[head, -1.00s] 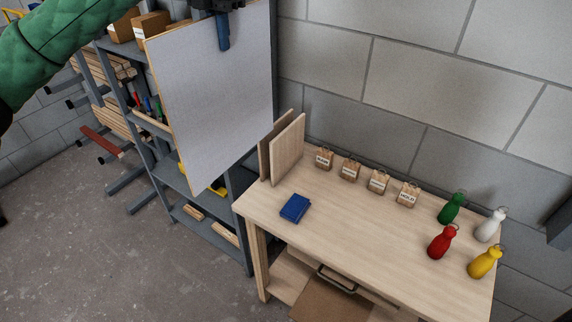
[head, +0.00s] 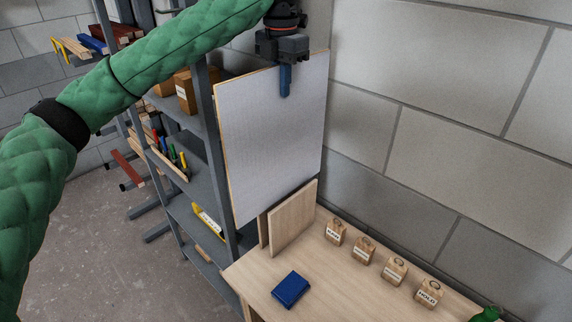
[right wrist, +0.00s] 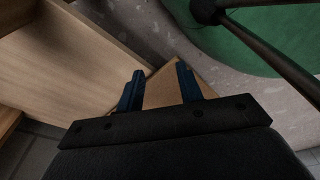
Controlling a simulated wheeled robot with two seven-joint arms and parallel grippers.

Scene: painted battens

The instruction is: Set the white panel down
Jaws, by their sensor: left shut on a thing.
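The white panel (head: 272,135) hangs upright in the head view, a thin sheet with a pale wood edge. My left gripper (head: 285,85) is shut on its top edge; one blue finger lies over its near face. The panel is by the back left end of the wooden table (head: 345,287). Its lower edge is close to the two upright wooden boards (head: 293,222); I cannot tell whether they touch. My right gripper (right wrist: 160,88) shows only in the right wrist view, with its blue fingers apart and nothing clearly held between them.
A blue block (head: 290,289) lies on the table near the boards. Several labelled wooden blocks (head: 364,249) stand along the wall side. A green bottle (head: 487,314) is at the lower right. A grey shelf (head: 205,155) stands left of the panel.

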